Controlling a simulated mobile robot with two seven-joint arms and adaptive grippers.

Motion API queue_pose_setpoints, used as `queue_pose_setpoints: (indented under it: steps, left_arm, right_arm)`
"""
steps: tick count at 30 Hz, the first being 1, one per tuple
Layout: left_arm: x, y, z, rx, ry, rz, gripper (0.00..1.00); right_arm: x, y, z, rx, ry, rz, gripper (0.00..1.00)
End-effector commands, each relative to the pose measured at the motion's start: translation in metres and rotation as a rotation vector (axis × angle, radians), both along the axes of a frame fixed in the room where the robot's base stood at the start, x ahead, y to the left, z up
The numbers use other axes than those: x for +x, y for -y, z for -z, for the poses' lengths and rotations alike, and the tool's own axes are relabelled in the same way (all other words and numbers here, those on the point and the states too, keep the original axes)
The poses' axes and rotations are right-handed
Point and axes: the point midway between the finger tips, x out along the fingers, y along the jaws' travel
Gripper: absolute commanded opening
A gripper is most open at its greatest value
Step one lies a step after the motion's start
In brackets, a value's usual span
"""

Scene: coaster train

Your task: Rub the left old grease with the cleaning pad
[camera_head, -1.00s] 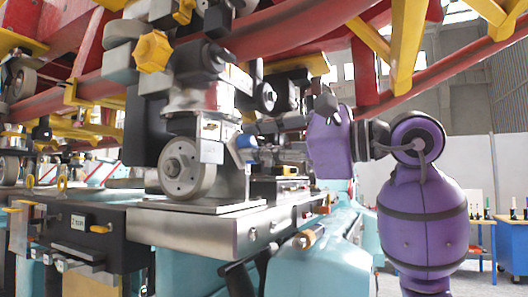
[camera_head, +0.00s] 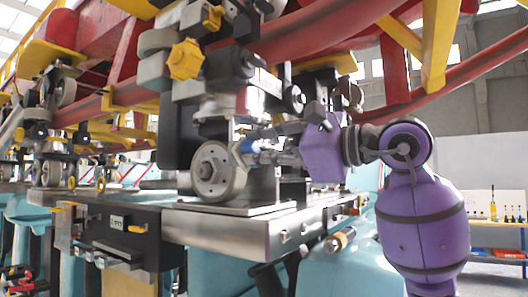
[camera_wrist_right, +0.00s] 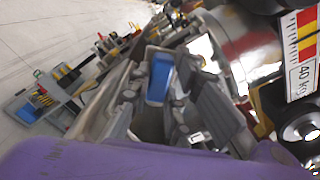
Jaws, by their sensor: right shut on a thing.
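My right gripper (camera_head: 257,150) comes in from the right and is shut on the blue cleaning pad (camera_head: 247,146). The pad also shows between the fingers in the right wrist view (camera_wrist_right: 159,78). In the head view the pad is at the upper right of a grey wheel (camera_head: 212,172) on the coaster bogie. I cannot tell whether the pad touches anything. I cannot make out the old grease in either view. My left gripper is not in view.
A steel-edged bench (camera_head: 235,236) stands below the wheel, with a black labelled box (camera_head: 118,224) at its left. Red track beams and a yellow knob (camera_head: 186,59) hang above. A 40 kg label (camera_wrist_right: 304,73) shows in the wrist view.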

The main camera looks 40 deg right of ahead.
Motion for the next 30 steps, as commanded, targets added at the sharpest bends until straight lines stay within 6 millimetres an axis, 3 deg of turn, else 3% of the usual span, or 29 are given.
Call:
queue_pose_setpoints:
  steps: [30]
  left_arm:
    - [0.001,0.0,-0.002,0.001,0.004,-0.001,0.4]
  right_arm:
    - [0.012,-0.005,-0.001,0.0,0.001,-0.001,0.0]
